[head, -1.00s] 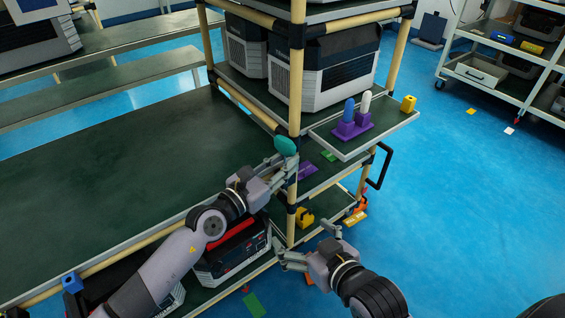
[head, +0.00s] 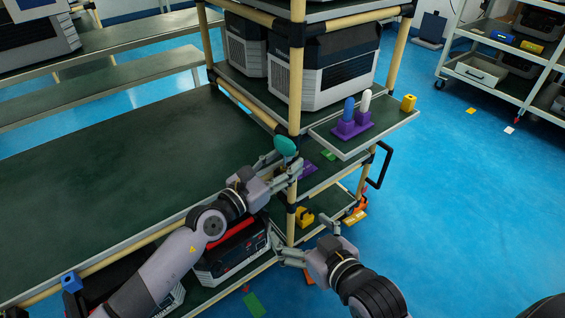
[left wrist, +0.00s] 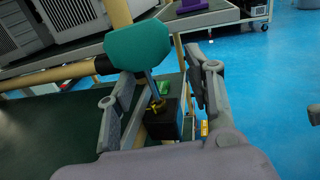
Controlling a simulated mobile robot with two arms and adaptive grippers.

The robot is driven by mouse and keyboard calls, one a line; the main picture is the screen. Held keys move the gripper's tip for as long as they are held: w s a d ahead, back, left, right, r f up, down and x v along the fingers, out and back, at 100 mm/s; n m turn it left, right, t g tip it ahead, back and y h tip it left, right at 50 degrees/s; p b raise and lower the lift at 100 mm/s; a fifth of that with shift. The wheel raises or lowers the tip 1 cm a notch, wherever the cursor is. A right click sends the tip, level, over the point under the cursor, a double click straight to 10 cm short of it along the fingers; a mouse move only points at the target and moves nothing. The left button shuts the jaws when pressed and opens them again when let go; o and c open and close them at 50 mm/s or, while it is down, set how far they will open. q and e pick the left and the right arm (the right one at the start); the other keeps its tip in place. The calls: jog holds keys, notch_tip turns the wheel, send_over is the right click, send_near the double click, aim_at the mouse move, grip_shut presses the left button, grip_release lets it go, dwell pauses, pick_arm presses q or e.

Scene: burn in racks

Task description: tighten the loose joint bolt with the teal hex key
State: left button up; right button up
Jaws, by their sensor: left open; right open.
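The teal hex key (head: 286,147) stands near the front corner post of the rack, handle up. In the left wrist view its wide teal handle (left wrist: 140,45) is above a thin grey shaft, which leads down to a brass-coloured bolt (left wrist: 157,104) at a black joint (left wrist: 165,120). Whether the tip is seated in the bolt cannot be told. My left gripper (head: 281,166) is open, its fingers apart on either side of the key, below the handle. My right gripper (head: 303,237) is open and empty, lower down beside the rack's lower shelf.
A side tray (head: 343,155) holds a purple stand (head: 352,129) with a blue and a white handle, and a yellow block (head: 408,103). A black handle loop (head: 384,165) sticks out at the right.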

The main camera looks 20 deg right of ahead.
pick_arm(q)
jog(key=shift+a, duration=0.1)
jog(key=v, duration=1.2)
